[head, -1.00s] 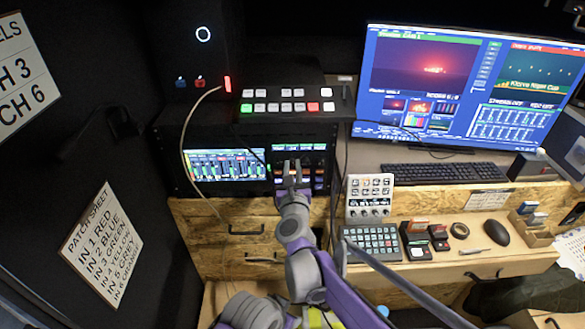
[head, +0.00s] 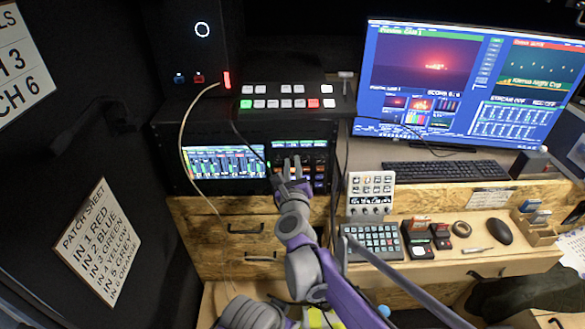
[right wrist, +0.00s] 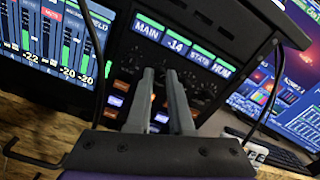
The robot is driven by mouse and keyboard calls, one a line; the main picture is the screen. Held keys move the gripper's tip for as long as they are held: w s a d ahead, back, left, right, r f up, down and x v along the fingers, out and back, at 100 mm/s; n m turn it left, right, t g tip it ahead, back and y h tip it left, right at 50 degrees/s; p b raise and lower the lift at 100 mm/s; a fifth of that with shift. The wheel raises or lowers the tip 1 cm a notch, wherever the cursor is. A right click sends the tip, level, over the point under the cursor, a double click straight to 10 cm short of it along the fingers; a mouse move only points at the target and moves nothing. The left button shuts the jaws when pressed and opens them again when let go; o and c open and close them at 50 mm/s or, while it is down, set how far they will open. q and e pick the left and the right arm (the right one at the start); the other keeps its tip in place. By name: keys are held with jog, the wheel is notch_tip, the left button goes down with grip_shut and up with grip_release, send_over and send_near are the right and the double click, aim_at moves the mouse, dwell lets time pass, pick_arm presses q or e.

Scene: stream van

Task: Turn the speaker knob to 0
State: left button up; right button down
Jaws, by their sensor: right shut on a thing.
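The control panel (head: 318,147) is in the black rack, right of the meter screen. My left gripper is not in view.
The meter screen (head: 224,163) is left of the panel. A switcher with lit buttons (head: 288,97) sits above the rack. A pale cable (head: 182,140) and thin black cables hang close by. A mixer (head: 370,193) and keypad (head: 371,240) stand to the right.

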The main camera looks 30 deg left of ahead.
jog(key=n+b, duration=0.1)
jog(key=n, duration=0.2)
jog(key=shift+f+n, duration=0.1)
jog(key=shift+n, duration=0.3)
jog(key=n+b, duration=0.1)
jog(key=n, duration=0.3)
jog(key=shift+n+b, duration=0.3)
jog(key=n, duration=0.3)
jog(key=shift+n+b, duration=0.3)
jog(key=shift+b, duration=0.05)
jog(key=n, duration=0.4)
jog(key=shift+n+b, duration=0.3)
jog(key=n, duration=0.9)
jog(key=shift+b, duration=0.35)
jog(key=n, duration=0.4)
jog(key=shift+n, duration=2.3)
